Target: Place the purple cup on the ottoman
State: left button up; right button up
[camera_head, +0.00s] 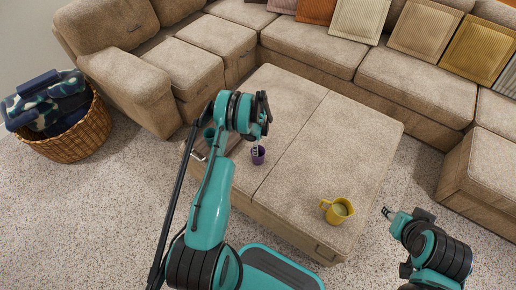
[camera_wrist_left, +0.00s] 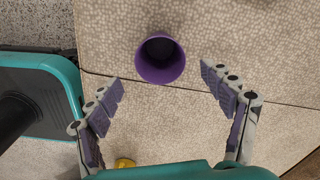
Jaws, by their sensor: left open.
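The purple cup (camera_head: 258,156) stands upright on the beige ottoman (camera_head: 335,135), left of the middle seam in the head view. In the left wrist view the cup (camera_wrist_left: 160,60) shows its dark open mouth and lies just beyond the spread fingers. My left gripper (camera_head: 257,143) is open and empty, pointing down just above the cup. I see no finger closed on the cup. My right gripper (camera_head: 388,213) is off the ottoman's right side, low in the head view. It is too small there to tell whether it is open or shut.
A yellow mug (camera_head: 337,211) stands on the ottoman's near right part. A beige sectional sofa (camera_head: 310,50) surrounds the ottoman. A wicker basket (camera_head: 75,140) with blankets stands at left. The ottoman's far right is clear.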

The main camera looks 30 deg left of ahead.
pick_arm(q)
jog(key=s+d+r+n+t, duration=0.1)
jog(key=d+r+n, duration=0.15)
jog(key=r, duration=0.85)
jog(key=s+d+r+n+t+p, duration=0.1)
jog(key=d+r, duration=0.2)
jog(key=r, duration=0.7)
jog(key=s+d+r+n+t, duration=0.1)
jog(key=s+d+r+n, duration=0.15)
jog(key=r, duration=0.85)
jog(key=s+d+r+n+t, duration=0.2)
jog(key=s+d+r+n, duration=0.2)
jog(key=s+d+r, duration=0.45)
jog(key=s+d+r+n+t, duration=0.1)
jog(key=s+n, duration=0.3)
jog(key=s, duration=0.8)
jog(key=shift+s+d+r+t, duration=0.3)
jog(key=shift+d+t, duration=0.3)
